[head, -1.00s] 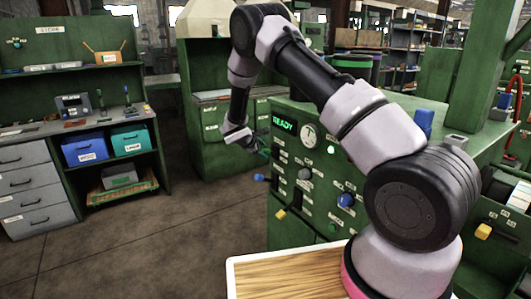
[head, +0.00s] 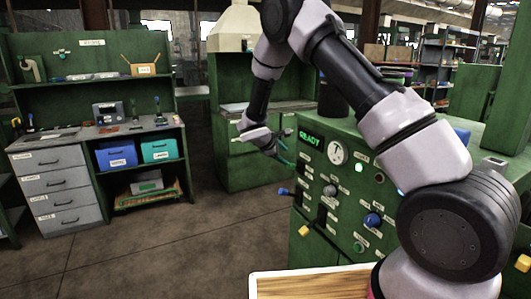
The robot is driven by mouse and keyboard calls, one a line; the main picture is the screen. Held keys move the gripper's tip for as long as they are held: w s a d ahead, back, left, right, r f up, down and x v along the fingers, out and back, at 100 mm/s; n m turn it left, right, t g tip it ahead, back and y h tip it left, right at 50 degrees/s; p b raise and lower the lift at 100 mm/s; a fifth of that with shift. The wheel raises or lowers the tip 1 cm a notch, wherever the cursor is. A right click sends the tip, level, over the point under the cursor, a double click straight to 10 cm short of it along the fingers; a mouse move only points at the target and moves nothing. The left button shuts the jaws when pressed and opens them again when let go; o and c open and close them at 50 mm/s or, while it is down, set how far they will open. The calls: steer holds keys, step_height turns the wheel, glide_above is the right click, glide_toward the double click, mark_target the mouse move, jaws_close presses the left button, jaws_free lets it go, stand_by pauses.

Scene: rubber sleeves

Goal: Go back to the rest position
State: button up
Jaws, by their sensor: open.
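My gripper (head: 280,148) hangs in the air at the end of my raised, bent arm, in the middle of the head view. It is open, and I see no object between its fingers, though they are small here. It is just left of the green control machine (head: 352,205), which has a lit "READY" display (head: 310,141), a round gauge (head: 338,152), knobs and levers. Whether the gripper touches the machine cannot be told. My arm hides part of the machine's top.
A green workbench (head: 165,140) with grey drawers (head: 62,195), a blue bin (head: 116,154) and a teal bin (head: 159,150) stands at left. A green hooded station (head: 225,150) is behind my gripper. A blue-tipped lever (head: 283,191) juts from the machine. The floor (head: 180,255) at front left is clear.

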steer(key=s+d+r+m+g+y, duration=0.1)
steer(key=s+d+r+m+g, duration=0.1)
steer(key=s+d+r+m, duration=0.55)
steer(key=s+d+r+m+g+y, duration=0.1)
steer(key=s+d+r+m+y, duration=0.2)
steer(key=s+r, duration=0.75)
steer(key=s+r+m+t+y, duration=0.1)
steer(key=s+r+m, duration=0.3)
steer(key=s, duration=0.6)
steer(key=s+r+m+t+y, duration=0.1)
steer(key=s+r+m+y, duration=0.3)
steer(key=s+r, duration=0.5)
steer(key=shift+s+m+t, duration=0.4)
steer(key=shift+s+m, duration=0.05)
steer(key=shift+s, duration=0.7)
